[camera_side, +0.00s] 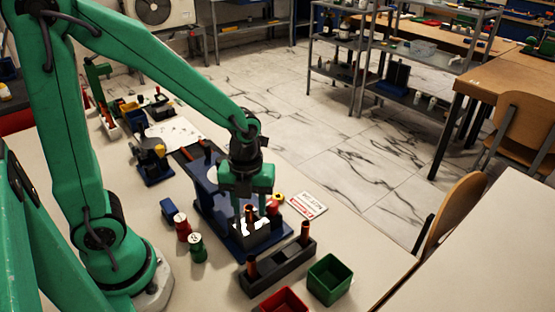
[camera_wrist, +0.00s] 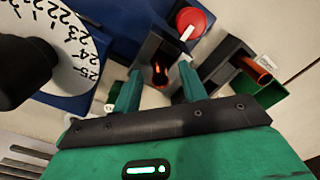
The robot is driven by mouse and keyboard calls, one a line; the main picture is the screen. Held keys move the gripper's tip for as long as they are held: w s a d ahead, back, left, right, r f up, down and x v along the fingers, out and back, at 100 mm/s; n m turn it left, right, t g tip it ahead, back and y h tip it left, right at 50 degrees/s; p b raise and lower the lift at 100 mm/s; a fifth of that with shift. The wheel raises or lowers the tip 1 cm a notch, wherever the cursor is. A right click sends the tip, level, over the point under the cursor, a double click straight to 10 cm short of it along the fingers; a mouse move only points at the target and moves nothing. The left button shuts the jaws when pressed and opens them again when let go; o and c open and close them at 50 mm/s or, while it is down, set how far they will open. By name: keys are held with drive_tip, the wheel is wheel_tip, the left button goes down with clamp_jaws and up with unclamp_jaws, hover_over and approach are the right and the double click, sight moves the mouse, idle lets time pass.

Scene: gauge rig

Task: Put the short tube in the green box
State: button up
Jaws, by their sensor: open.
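My gripper (camera_side: 250,211) is open, pointing down over the blue gauge rig. In the wrist view its fingers (camera_wrist: 160,72) stand on either side of an orange copper tube (camera_wrist: 159,75), apart from it; the tube is upright in a dark holder. Another copper tube (camera_side: 304,231) stands at the right end of a black rack, and it also shows in the wrist view (camera_wrist: 257,70). A third tube (camera_side: 252,265) shows at the rack's left end. I cannot tell which tube is the short one. The green box (camera_side: 329,280) stands right of the rack, with no tube seen in it.
The black rack (camera_side: 278,268) stands in front of the rig. A red box (camera_side: 283,301) is beside the green box. Red (camera_side: 182,227) and green (camera_side: 197,247) cylinders stand left of the rig. A numbered dial (camera_wrist: 75,50) and red knob (camera_wrist: 190,22) are close by my fingers.

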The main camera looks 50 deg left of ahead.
drive_tip(key=shift+f, duration=0.55)
drive_tip(key=shift+c, duration=0.4)
clamp_jaws()
drive_tip(key=shift+w, duration=0.1)
drive_tip(key=shift+o, duration=0.5)
unclamp_jaws()
drive_tip(key=shift+r, duration=0.15)
drive_tip(key=shift+r, duration=3.8)
